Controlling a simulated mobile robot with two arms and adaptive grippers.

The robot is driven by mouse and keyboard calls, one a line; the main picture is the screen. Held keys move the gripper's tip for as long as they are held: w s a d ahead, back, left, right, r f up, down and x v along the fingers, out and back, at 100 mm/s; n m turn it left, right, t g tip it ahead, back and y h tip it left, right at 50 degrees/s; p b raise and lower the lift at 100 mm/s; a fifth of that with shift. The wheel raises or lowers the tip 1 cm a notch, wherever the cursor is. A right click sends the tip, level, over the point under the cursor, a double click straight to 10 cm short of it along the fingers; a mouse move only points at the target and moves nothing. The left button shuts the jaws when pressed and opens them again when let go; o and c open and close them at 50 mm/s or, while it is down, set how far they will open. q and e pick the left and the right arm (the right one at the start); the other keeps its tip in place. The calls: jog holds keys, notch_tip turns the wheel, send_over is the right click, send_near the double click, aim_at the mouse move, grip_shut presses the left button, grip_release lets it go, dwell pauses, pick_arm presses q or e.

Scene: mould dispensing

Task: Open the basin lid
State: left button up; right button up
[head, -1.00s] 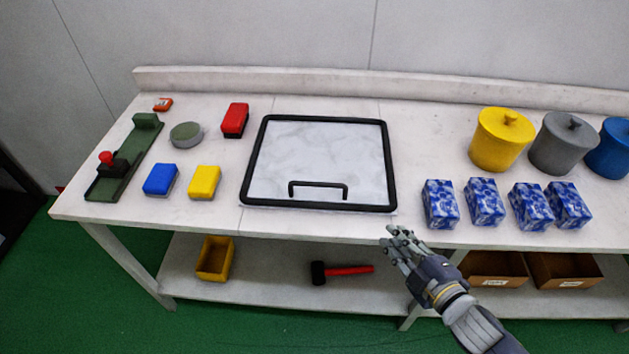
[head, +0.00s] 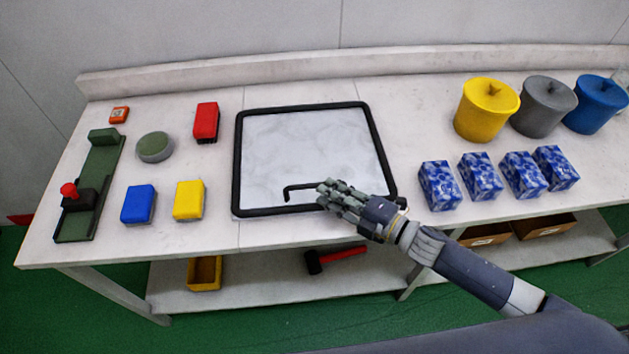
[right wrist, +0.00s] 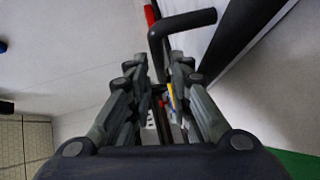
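The basin lid (head: 310,143) is a pale marbled panel with a black frame, lying flat and closed on the table in the head view. Its black bar handle (head: 286,193) runs along the near edge; its right part is hidden behind my right gripper. My right gripper (head: 328,193) is over the near right part of the lid, at the handle. My left gripper is not in view.
Blue-white packets (head: 440,186) and yellow (head: 487,110), grey (head: 543,106) and blue (head: 597,104) lidded pots stand to the right. Blue (head: 139,204), yellow (head: 189,200) and red (head: 206,122) blocks and a green fixture (head: 103,170) stand left. A hammer (head: 335,259) lies on the shelf below.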

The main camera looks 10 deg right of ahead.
aim_at(315, 185)
jog(key=x, duration=0.3)
jog(key=shift+w+a, duration=0.15)
jog(key=shift+a, duration=0.05)
jog(key=shift+w+a+f+p, duration=0.1)
jog(key=shift+w+a+p, duration=0.25)
jog(key=shift+w+a, duration=0.1)
jog(key=shift+a, duration=0.1)
jog(key=shift+w+f, duration=0.1)
jog(key=shift+w, duration=0.05)
grip_shut()
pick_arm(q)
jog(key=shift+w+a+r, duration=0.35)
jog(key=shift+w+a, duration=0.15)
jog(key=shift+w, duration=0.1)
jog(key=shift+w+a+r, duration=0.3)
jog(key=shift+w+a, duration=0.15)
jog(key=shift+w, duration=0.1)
